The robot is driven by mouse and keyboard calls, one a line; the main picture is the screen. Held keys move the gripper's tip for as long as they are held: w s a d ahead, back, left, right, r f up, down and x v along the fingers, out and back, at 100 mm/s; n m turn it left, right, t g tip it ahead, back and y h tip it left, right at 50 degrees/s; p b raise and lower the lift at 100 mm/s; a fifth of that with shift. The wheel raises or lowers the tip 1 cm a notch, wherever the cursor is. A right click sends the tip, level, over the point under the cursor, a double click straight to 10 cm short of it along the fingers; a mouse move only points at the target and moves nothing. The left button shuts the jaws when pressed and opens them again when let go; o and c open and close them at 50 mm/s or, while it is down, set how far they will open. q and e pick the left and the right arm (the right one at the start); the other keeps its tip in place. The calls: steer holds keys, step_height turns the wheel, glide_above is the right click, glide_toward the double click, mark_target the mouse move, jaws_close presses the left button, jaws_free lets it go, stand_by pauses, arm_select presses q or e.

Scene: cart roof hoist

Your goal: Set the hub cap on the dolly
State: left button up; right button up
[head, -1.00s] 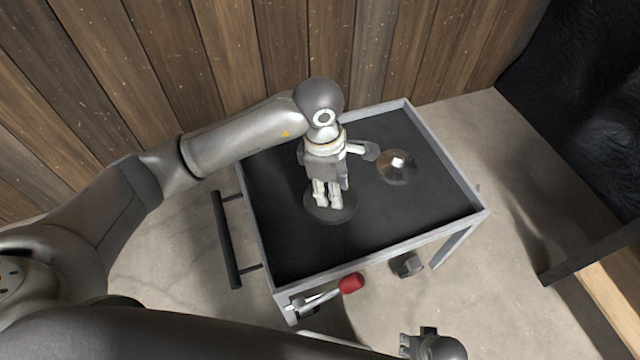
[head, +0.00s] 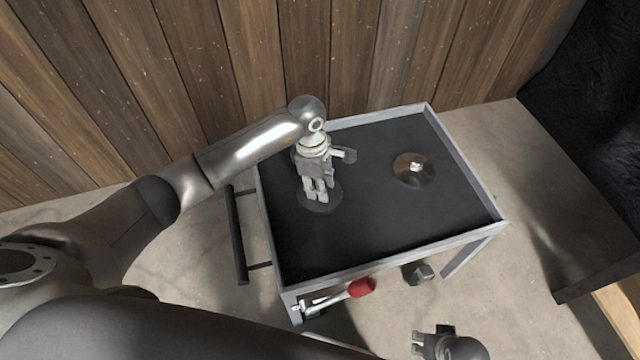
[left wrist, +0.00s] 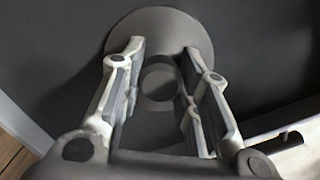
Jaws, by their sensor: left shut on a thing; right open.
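The dolly (head: 478,192) is a cart with a black top and a raised grey rim. My left gripper (head: 318,192) reaches over its left part and points down. It is shut on the raised round middle of a dark grey disc, which I take as the hub cap (head: 325,205). The left wrist view shows the hub cap's wide flange (left wrist: 160,22) beyond the fingers (left wrist: 158,85). I cannot tell whether the disc touches the top. My right gripper (head: 418,343) shows at the bottom edge, open and away from the dolly.
A shiny metal disc with a pale centre (head: 405,175) lies on the dolly's right part. A red-tipped lever (head: 360,287) sits at the near side and a dark push bar (head: 237,235) at the left. A plank wall (head: 370,55) stands behind. The near top is clear.

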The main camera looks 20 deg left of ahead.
mark_target(314, 182)
steer(key=shift+s+r, duration=0.1)
stand_by(0.3)
arm_select(q)
steer(key=o, duration=1)
arm_select(e)
steer(key=shift+r, duration=0.25)
arm_select(q)
steer(key=shift+r, duration=0.1)
steer(key=r, duration=0.4)
steer(key=a+r+p, duration=0.1)
steer(key=r, duration=0.7)
steer(key=shift+a, duration=0.25)
arm_select(e)
steer(key=f, duration=0.1)
steer(key=s+f, duration=0.1)
steer(key=f, duration=0.3)
steer(key=shift+s+d+f, duration=0.15)
steer(key=shift+s+f, duration=0.1)
steer(key=shift+s, duration=0.05)
